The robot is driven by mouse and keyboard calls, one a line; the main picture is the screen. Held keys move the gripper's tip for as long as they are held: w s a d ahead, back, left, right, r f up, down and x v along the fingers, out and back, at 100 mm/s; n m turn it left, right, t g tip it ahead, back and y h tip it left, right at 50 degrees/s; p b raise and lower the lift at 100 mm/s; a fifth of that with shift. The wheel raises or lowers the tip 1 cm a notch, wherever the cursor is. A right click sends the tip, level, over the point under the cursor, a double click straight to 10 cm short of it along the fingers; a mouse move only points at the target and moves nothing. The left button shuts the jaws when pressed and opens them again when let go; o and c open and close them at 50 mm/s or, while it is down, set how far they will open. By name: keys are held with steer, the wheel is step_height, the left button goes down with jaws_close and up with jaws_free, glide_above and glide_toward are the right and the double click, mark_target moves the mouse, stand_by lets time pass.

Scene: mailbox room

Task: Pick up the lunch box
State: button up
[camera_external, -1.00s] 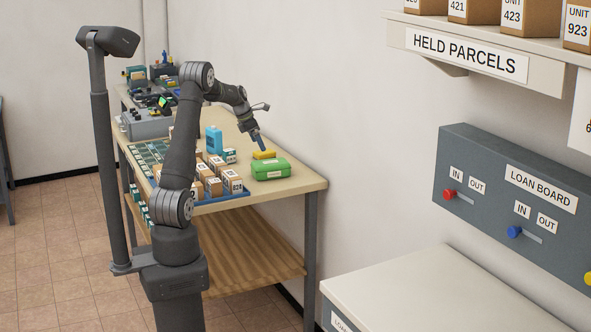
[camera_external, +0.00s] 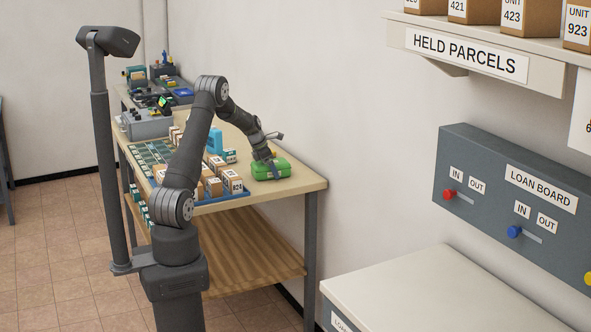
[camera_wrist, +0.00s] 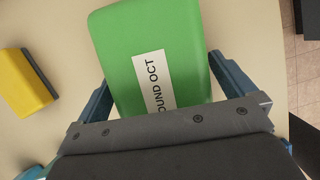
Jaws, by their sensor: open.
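The green lunch box (camera_external: 272,172) sits on the wooden table near its right end. In the wrist view the lunch box (camera_wrist: 178,35) shows a white label reading "OUND OCT". My gripper (camera_external: 274,174) is open and low at the lunch box. The near end of the box is hidden behind the gripper body.
A yellow block (camera_wrist: 24,82) lies left of the lunch box in the wrist view. Several small cartons (camera_external: 232,182) stand in a blue tray (camera_external: 222,197) left of the lunch box. The table's edge (camera_external: 318,183) is close on the right.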

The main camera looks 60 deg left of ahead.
steer(key=c, duration=1)
steer(key=shift+o, duration=0.2)
